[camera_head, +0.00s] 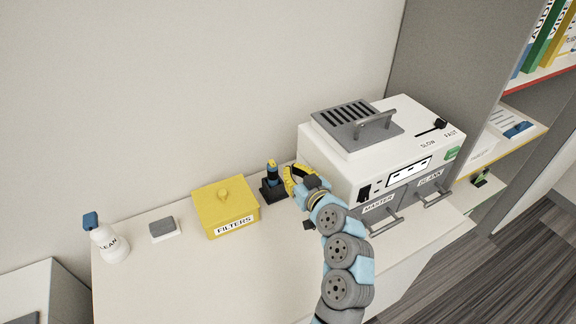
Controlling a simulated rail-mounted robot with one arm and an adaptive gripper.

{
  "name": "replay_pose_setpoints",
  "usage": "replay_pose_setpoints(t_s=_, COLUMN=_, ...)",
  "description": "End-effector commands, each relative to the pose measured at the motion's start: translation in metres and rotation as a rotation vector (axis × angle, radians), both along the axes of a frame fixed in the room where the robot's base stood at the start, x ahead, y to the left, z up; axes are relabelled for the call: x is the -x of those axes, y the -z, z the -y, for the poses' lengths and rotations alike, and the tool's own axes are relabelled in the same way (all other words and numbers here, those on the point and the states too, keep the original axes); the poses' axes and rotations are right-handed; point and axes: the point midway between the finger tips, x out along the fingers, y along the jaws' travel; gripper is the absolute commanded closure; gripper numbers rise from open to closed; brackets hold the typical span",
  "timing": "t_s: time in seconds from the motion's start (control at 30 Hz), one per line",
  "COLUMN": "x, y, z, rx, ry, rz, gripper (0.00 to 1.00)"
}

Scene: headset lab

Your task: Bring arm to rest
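My arm reaches up from the bottom of the head view over the white counter (180,285). My gripper (290,180), with yellow and black parts, is at the arm's far end. It is just left of the white machine's front corner and right of a small blue and black tool (271,172) on a dark stand. The fingertips are small and partly overlapped in this view, so I cannot tell whether they are open or shut. I cannot make out anything held.
The white machine (333,163) has a grey slotted lid (342,117) with a handle and front drawers marked MASTER and BLANK. The counter's front is clear.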

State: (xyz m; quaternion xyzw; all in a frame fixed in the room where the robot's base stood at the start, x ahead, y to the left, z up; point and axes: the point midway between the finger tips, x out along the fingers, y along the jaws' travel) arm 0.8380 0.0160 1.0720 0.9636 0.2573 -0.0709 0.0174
Motion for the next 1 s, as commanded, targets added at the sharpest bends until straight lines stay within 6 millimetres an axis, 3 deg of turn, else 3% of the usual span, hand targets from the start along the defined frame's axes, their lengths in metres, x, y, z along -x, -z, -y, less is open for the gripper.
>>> replay_pose_setpoints(t_s=0.67, x=0.004, y=-0.003, z=0.002, rx=0.001, ry=0.0, rz=0.0, gripper=1.0)
replay_pose_setpoints(t_s=0.77, x=0.004, y=-0.014, z=0.002, rx=0.001, ry=0.0, rz=0.0, gripper=1.0)
replay_pose_setpoints(t_s=1.0, x=0.004, y=-0.061, z=0.002, rx=0.002, ry=0.0, rz=0.001, gripper=1.0)
